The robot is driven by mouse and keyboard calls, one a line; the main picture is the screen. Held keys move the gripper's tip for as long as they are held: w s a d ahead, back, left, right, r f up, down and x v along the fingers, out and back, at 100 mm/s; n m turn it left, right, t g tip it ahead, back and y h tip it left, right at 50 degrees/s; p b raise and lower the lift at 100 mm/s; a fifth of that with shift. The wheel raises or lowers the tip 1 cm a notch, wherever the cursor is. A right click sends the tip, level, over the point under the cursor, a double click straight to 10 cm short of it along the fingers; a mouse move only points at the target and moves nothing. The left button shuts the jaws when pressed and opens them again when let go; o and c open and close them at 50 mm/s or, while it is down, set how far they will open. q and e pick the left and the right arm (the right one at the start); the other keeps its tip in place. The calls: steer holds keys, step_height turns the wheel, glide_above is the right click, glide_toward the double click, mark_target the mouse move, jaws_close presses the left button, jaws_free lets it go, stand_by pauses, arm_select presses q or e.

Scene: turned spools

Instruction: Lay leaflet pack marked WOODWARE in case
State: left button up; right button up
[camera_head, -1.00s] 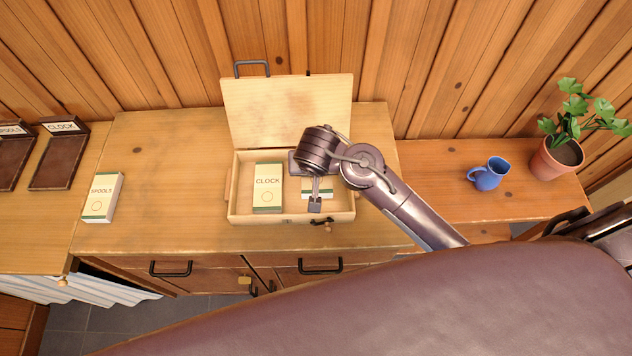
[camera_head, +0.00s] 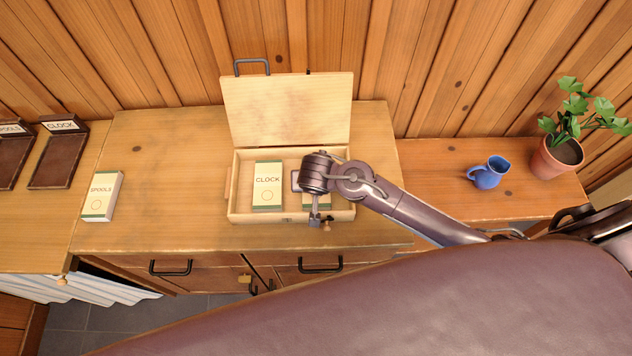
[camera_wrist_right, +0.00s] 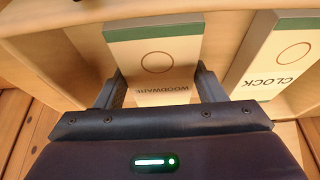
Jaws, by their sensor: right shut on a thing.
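The case (camera_head: 240,217) stands open on the wooden top, its lid (camera_head: 288,112) tilted up at the back. The leaflet pack marked WOODWARE (camera_wrist_right: 158,58) is cream with a green band. My right gripper (camera_wrist_right: 160,90) is shut on it, one finger at each side. In the head view my right wrist hides most of the pack, over the right part of the case. I cannot tell whether the pack touches the case floor. A CLOCK pack (camera_head: 268,187) lies to its left in the case and also shows in the wrist view (camera_wrist_right: 280,60). My left gripper is out of view.
A SPOOLS pack (camera_head: 102,196) lies on the top left of the case. Two dark trays stand at the far left, one labelled CLOCK (camera_head: 58,160). A blue jug (camera_head: 488,173) and a potted plant (camera_head: 556,158) stand at the right. The top between the SPOOLS pack and case is clear.

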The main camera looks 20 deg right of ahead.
steer(key=o, duration=1.1)
steer(key=shift+c, duration=0.2)
steer(key=shift+r, duration=0.2)
steer(key=b+v, duration=0.1)
steer(key=v, duration=1.1)
